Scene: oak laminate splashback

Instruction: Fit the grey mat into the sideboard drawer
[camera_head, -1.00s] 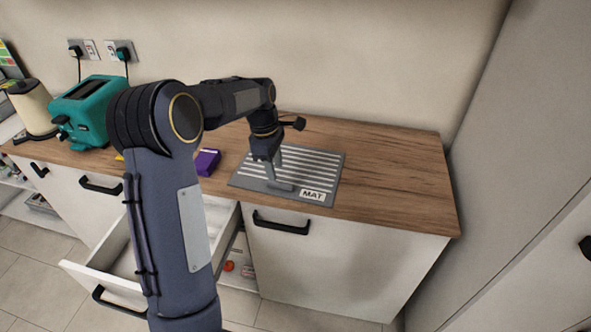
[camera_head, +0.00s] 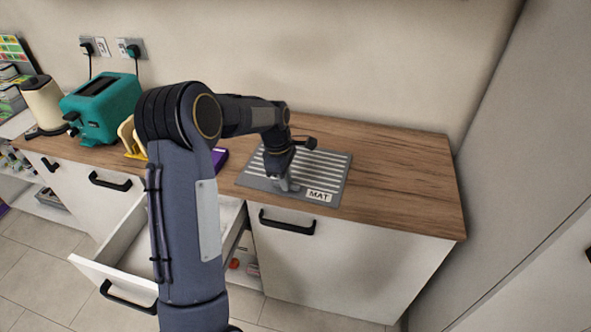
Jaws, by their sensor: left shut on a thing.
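The grey mat (camera_head: 333,172) with pale stripes and a "MAT" label lies flat on the wooden worktop, above a closed white cabinet front. My left gripper (camera_head: 288,187) points down at the mat's front left part and is shut on the mat; the fingertips are small and partly hidden by the wrist. The white sideboard drawer (camera_head: 112,257) is pulled open at lower left, below the worktop. My left arm crosses in front of it and hides part of its inside. My right gripper is out of view.
A teal toaster (camera_head: 101,108), a cream canister (camera_head: 43,104) and a yellow rack (camera_head: 131,140) stand on the worktop at left. A purple thing (camera_head: 220,157) shows behind my arm. The worktop (camera_head: 403,183) right of the mat is clear, ending near a tall pale panel (camera_head: 500,170).

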